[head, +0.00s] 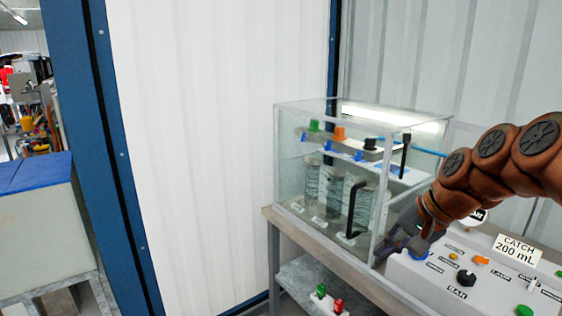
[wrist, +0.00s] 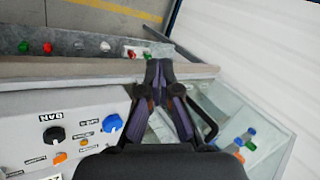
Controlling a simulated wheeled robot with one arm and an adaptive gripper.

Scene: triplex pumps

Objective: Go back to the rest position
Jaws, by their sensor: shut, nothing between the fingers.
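My gripper (head: 398,246) hangs at the end of my orange-brown arm on the right of the head view. It is between the clear glass case (head: 290,160) and the white control panel (head: 425,285), close to the blue knob (head: 418,254). In the wrist view my gripper (wrist: 158,66) points at the table edge, with its fingertips together and nothing between them. The blue knob (wrist: 112,123) shows just left of the fingers there. Whether a finger touches the knob or the case cannot be told.
The case has a black door handle (head: 354,210) and holds several cylinders. The panel carries several knobs and a "CATCH 200 mL" sign (head: 514,247). A lower shelf (head: 305,277) holds green and red parts. A blue post (head: 100,120) and white wall stand left.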

